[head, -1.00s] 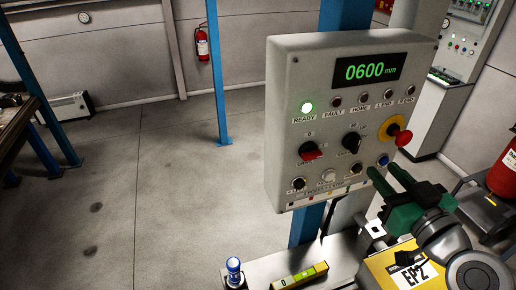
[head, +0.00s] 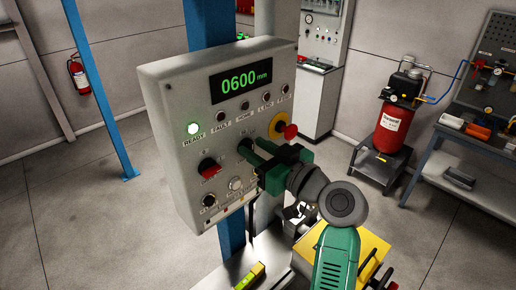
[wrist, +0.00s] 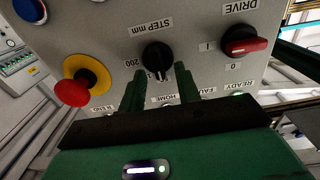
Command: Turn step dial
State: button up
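The step dial (wrist: 157,58) is a black knob under the "STEP mm" label in the wrist view, where the panel appears upside down. Its pale mark faces the bottom of that picture, with "200" to its left. My gripper (wrist: 160,71) is open. Its two green fingers point at the panel, with tips either side of the dial's near part; whether they touch it I cannot tell. In the head view my gripper (head: 252,151) is at the right half of the grey control panel (head: 165,90) and hides most of the dial. The display (head: 241,80) reads 0600 mm.
The red emergency stop (head: 289,131) on its yellow ring is close to the right of my gripper. The red drive switch (head: 208,168) is to its left. A red compressor (head: 394,130) stands farther back at right.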

grip_shut()
jog(key=shift+m, duration=0.3)
jog(key=m, duration=0.4)
jog(key=m+p, duration=0.1)
jog(key=m, duration=0.1)
jog(key=shift+w+d, duration=0.2)
jog(key=shift+d, duration=0.05)
jog(key=shift+w+d+f+m+p, duration=0.15)
jog(key=shift+m+p, duration=0.85)
jog(key=shift+m, duration=0.85)
jog(key=shift+f+m+p, duration=0.2)
jog(key=shift+m+p, duration=0.75)
jog(key=shift+m, duration=0.95)
jog(key=shift+w+d+f+m+p, duration=0.15)
jog(key=shift+m+p, duration=0.85)
jog(key=shift+m, duration=0.85)
jog(key=shift+s+a+f, duration=0.1)
